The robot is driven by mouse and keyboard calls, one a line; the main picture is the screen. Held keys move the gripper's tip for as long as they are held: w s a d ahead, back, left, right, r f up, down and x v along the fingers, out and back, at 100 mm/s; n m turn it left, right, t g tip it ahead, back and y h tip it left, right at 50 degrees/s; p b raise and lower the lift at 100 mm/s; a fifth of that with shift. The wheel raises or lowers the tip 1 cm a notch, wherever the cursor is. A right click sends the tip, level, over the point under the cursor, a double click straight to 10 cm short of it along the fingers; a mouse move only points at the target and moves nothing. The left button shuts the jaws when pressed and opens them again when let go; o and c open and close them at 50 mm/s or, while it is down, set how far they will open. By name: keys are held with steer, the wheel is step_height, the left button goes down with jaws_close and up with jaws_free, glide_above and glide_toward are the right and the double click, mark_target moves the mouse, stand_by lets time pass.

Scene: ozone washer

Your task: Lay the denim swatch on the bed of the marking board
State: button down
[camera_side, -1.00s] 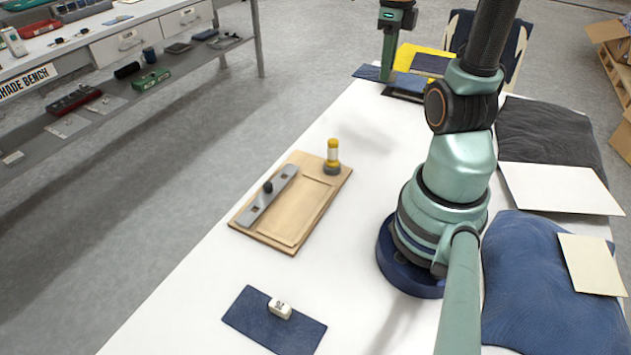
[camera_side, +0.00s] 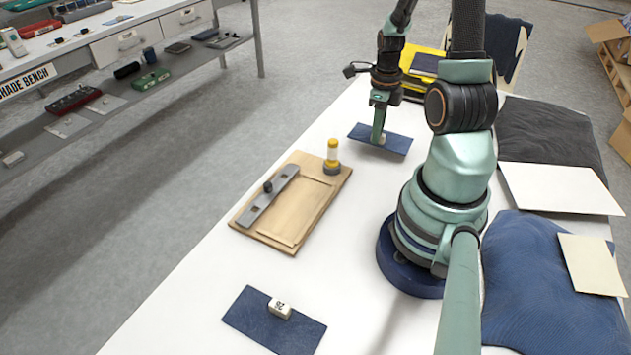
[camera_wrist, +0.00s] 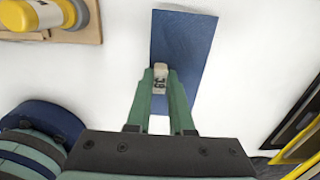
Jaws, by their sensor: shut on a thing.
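A blue denim swatch (camera_side: 398,145) with a small white labelled block on it (camera_wrist: 160,73) is at my gripper (camera_side: 378,139), beyond the marking board. My gripper's green fingers are shut on the block in the wrist view (camera_wrist: 160,90). The swatch looks flat and level; I cannot tell its height over the table. The wooden marking board (camera_side: 325,172) lies mid-table. Its outlined bed (camera_side: 298,215) is bare. A grey bar (camera_side: 272,196) with a black knob lies along its left side. A second denim swatch (camera_side: 248,312) with a white block lies at the near end.
A yellow-and-white cylinder (camera_side: 332,155) stands at the board's far right corner. A yellow tray (camera_side: 422,60) with dark pieces is at the far end. Dark cloth (camera_side: 545,135), blue cloth (camera_side: 545,270) and pale sheets lie right of my base. The white table between swatch and board is clear.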

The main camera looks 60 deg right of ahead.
steer(key=shift+f, duration=1.55)
steer(key=shift+f, duration=0.1)
steer(key=c, duration=0.8)
jaws_free()
steer(key=shift+f, duration=0.1)
